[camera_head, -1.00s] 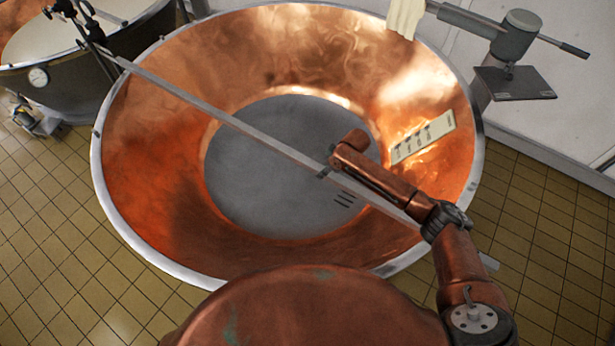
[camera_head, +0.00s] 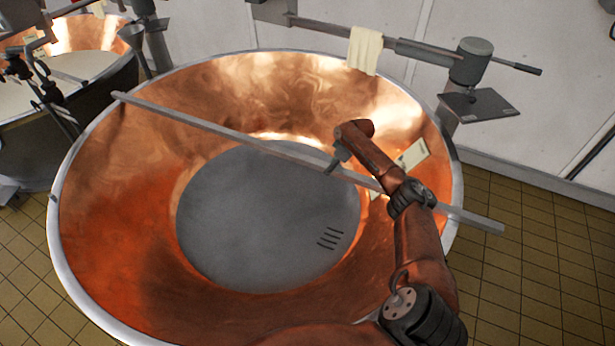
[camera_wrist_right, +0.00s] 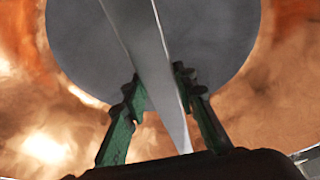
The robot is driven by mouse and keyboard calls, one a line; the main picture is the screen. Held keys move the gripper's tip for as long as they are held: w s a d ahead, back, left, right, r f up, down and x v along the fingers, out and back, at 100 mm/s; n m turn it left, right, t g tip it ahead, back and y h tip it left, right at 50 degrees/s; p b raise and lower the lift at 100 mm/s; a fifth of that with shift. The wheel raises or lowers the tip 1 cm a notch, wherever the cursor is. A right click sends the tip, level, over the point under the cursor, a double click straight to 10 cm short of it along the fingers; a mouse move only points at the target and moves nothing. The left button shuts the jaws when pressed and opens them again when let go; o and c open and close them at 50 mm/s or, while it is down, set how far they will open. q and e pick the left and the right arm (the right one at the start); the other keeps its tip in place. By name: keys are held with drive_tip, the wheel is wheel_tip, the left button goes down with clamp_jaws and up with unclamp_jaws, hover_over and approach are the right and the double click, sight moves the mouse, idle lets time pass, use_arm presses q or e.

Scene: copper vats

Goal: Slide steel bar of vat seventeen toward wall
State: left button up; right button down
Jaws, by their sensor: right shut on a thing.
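The long steel bar (camera_head: 230,137) lies across the large copper vat (camera_head: 110,215), slanting from the rim at back left to beyond the rim at right. Its right end sticks out past the rim over the floor. My right gripper (camera_head: 332,168) is shut on the bar right of its middle, above the far edge of the vat's grey bottom. In the right wrist view, the bar (camera_wrist_right: 143,35) runs between the two green fingers of my right gripper (camera_wrist_right: 158,82). My left gripper is out of view.
A cloth (camera_head: 365,50) hangs on a grey arm by the pale wall (camera_head: 330,38) behind the vat. A post with a dark plate (camera_head: 480,105) stands at back right. Another vat (camera_head: 40,125) is at left. Tiled floor (camera_head: 530,270) is clear at right.

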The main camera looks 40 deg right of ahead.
drive_tip(key=shift+d+r, duration=0.2)
drive_tip(key=shift+d, duration=0.15)
drive_tip(key=shift+d, duration=0.1)
drive_tip(key=c, duration=1.9)
unclamp_jaws()
drive_tip(key=shift+w, duration=0.1)
drive_tip(key=shift+c, duration=0.2)
drive_tip(key=o, duration=0.4)
drive_tip(key=shift+f, duration=0.15)
drive_tip(key=shift+c, duration=0.2)
drive_tip(key=v, duration=1.2)
